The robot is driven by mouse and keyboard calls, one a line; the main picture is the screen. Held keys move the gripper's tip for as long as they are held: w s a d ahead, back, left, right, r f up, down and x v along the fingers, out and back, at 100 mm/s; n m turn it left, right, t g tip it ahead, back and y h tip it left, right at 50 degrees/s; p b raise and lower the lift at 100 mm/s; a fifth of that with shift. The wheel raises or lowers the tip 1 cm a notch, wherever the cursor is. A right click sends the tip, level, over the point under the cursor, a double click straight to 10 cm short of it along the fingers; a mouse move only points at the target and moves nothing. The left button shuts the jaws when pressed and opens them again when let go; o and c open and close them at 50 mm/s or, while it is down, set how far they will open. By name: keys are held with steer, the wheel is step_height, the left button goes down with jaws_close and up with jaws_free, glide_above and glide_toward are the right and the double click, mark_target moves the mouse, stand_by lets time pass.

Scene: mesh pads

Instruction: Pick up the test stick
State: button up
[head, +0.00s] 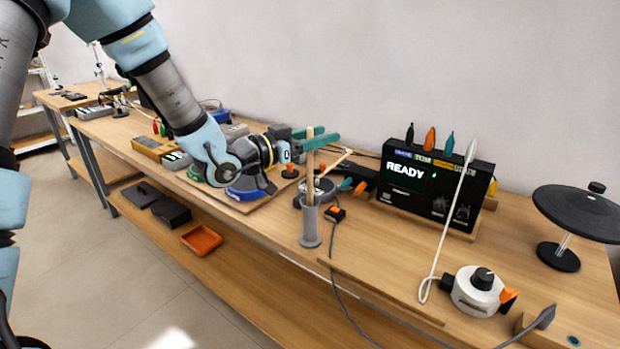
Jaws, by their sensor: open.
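The test stick (310,167) is a pale wooden rod standing upright in a grey cylindrical holder (311,227) near the front edge of the bench. My gripper (320,138) reaches in from the left at the height of the stick's upper end. Its teal fingers are open and appear to lie on either side of the stick, near its top. I cannot tell whether either finger touches it. The stick's lower end is hidden inside the holder.
A black box reading READY (430,185) stands right of the stick. A round white device (477,291), a white rod (447,225) and a black disc on a stand (580,212) are further right. Cables run beside the holder. An orange tray (202,240) lies on the lower shelf.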

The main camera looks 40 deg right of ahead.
steer(key=shift+d, duration=0.15)
jaws_close()
stand_by(1.4)
